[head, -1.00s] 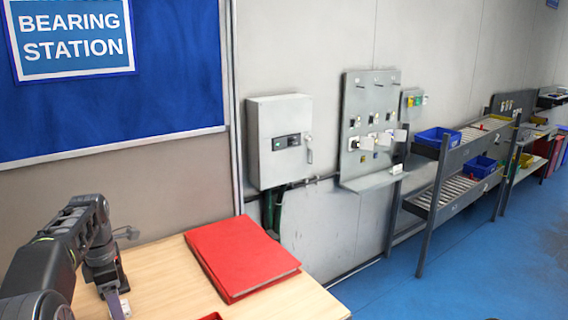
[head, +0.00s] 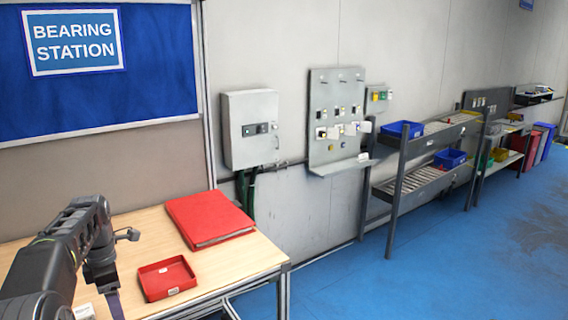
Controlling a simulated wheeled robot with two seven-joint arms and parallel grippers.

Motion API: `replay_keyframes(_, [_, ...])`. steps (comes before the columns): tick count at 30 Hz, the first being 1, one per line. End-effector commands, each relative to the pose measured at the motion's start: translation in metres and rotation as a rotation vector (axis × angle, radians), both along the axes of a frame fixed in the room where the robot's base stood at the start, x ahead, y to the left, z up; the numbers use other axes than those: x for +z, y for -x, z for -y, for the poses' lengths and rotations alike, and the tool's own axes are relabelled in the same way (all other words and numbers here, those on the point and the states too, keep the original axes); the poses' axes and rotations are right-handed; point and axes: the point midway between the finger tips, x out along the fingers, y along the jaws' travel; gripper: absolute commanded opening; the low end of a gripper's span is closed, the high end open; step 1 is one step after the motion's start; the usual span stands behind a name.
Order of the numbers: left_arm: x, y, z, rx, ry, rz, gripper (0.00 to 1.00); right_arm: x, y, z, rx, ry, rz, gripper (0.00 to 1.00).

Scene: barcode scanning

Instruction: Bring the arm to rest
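My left arm reaches in from the left in the head view, over the wooden table (head: 225,266). Its gripper (head: 115,304) points down at the bottom edge of the picture. The fingertips are cut off or too small to read, so I cannot tell whether it is open or shut. A small white item (head: 84,312) shows beside it at the bottom edge. My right arm and gripper are not in view.
A red tray (head: 167,278) and a red binder (head: 208,219) lie on the table, right of my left gripper. A grey wall cabinet (head: 250,128) hangs behind. Shelves with a blue bin (head: 403,130) stand at the right. Blue floor (head: 420,270) is clear at the lower right.

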Motion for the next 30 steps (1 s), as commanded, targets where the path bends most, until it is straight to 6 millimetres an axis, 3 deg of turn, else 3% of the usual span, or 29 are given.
replay_keyframes(4, [0.000, -0.003, -0.001, -0.067, -0.006, 0.014, 0.72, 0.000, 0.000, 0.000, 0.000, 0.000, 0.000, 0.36])
replay_keyframes(11, [-0.003, -0.028, -0.010, -0.242, -0.057, 0.110, 0.72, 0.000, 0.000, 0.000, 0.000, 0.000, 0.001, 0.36])
replay_keyframes(17, [-0.029, -0.053, -0.006, -0.492, -0.116, 0.202, 0.72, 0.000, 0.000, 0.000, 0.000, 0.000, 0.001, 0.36])
replay_keyframes(20, [-0.059, -0.065, 0.007, -0.662, -0.146, 0.242, 0.72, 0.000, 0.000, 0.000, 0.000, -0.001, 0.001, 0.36])
replay_keyframes(24, [-0.119, -0.073, 0.040, -0.935, -0.184, 0.289, 0.72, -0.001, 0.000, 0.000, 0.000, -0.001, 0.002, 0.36])
replay_keyframes(27, [-0.176, -0.064, 0.079, -1.160, -0.206, 0.319, 0.72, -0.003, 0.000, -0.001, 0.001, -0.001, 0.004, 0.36])
replay_keyframes(30, [-0.235, -0.040, 0.126, -1.389, -0.221, 0.346, 0.72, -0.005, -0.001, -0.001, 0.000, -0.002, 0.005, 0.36])
